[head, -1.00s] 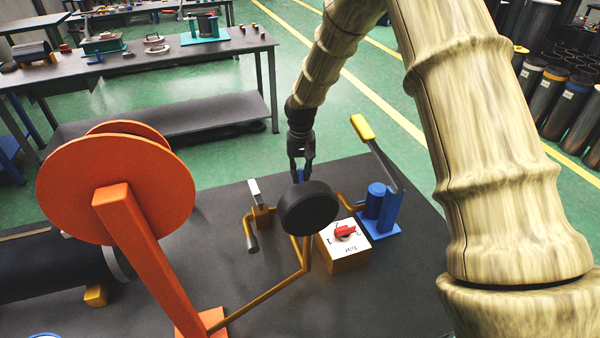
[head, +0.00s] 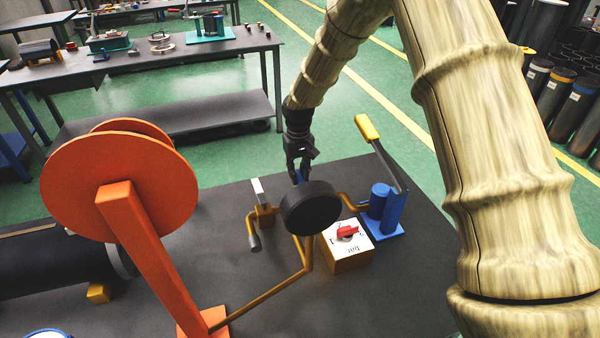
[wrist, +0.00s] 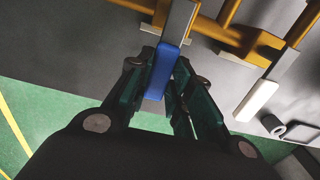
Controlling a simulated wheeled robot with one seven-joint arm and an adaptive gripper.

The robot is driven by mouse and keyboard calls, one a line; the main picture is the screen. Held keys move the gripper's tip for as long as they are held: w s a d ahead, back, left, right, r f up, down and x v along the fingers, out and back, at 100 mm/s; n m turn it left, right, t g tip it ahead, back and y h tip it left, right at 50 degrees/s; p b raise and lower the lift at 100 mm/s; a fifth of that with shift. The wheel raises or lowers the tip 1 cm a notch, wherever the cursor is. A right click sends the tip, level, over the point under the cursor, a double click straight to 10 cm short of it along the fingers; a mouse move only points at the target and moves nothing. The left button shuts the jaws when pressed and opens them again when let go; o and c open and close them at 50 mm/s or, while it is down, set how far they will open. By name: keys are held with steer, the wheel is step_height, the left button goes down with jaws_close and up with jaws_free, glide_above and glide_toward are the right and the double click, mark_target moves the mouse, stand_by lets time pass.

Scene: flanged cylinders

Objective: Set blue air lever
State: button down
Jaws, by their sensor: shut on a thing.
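The blue air lever (wrist: 162,72) is a flat blue handle on a grey stem in the wrist view. Its blue end sits between the fingers of my gripper (wrist: 160,95), which is shut on it. In the head view my gripper (head: 299,172) points down behind a round black disc (head: 310,208), with a little blue showing at the fingertips. The disc hides most of the lever there.
A white-handled lever (head: 258,190) stands left of the disc. A box with a red dial (head: 347,233) and a blue pump with a yellow-ended handle (head: 367,128) stand right. An orange reel (head: 118,190) is at left. Yellow pipes run between.

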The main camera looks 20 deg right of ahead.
steer(key=c, duration=1.3)
jaws_free()
steer(key=shift+r, duration=0.15)
step_height(320, 180, up, 12)
steer(key=shift+f, duration=0.1)
